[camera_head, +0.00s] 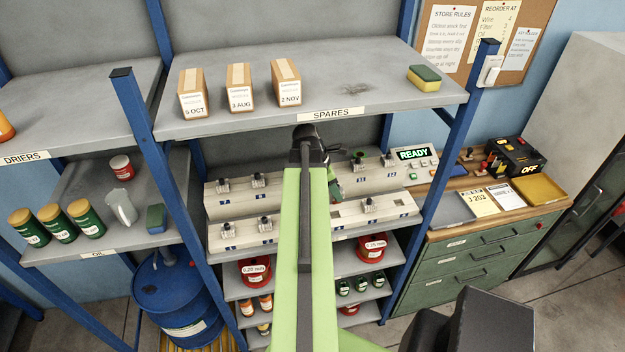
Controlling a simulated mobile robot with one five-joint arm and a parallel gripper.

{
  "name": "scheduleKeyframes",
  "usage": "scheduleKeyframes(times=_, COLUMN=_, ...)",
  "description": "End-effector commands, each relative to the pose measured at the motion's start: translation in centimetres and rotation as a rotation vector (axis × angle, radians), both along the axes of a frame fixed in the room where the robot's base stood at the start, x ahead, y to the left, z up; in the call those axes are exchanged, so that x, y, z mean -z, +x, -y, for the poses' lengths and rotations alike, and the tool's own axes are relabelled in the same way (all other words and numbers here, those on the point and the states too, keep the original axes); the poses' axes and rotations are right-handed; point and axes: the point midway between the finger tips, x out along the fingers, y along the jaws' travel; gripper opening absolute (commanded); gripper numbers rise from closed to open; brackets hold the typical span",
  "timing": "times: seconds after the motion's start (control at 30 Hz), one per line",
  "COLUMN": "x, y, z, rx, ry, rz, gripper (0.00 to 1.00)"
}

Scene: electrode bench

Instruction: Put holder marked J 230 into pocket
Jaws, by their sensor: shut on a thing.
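Two stepped pale racks with numbered pockets stand under the spares shelf: an upper rack (238,200) and a lower rack (283,230). Several dark-topped holders sit in them, such as one holder (222,184) at pocket 7 and another holder (369,205) at the lower right. A bare stretch of the lower rack shows just right of my arm. My gripper (336,190) is at the racks, mostly behind my green arm. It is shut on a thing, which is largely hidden. I cannot read J 230 on any holder.
A READY display (413,154) stands behind. The spares shelf (330,98) overhangs the racks; blue posts (147,135) flank them.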

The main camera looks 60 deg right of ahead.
Motion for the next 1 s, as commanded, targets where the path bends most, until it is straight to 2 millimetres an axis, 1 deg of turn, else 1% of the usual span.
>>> scheduleKeyframes(times=0.2, x=0.0, y=-0.6, z=0.1, rx=0.01, ry=-0.001, rz=-0.001, gripper=0.0)
scheduleKeyframes(times=0.33, x=0.6, y=-0.7, z=0.1, rx=0.011, ry=0.0, rz=-0.001, gripper=0.0)
scheduleKeyframes(times=0.47, x=1.8, y=-0.7, z=0.1, rx=0.012, ry=0.0, rz=-0.001, gripper=0.0)
scheduleKeyframes(times=0.7, x=4.9, y=-0.8, z=0.2, rx=0.012, ry=0.0, rz=-0.001, gripper=0.0)
scheduleKeyframes(times=0.8, x=5.8, y=-0.8, z=0.2, rx=0.013, ry=-0.001, rz=-0.001, gripper=0.0)
scheduleKeyframes(times=0.9, x=6.3, y=-0.8, z=0.2, rx=0.013, ry=-0.001, rz=-0.001, gripper=0.0)
scheduleKeyframes(times=1.0, x=6.3, y=-0.8, z=0.2, rx=0.013, ry=-0.001, rz=-0.001, gripper=0.0)
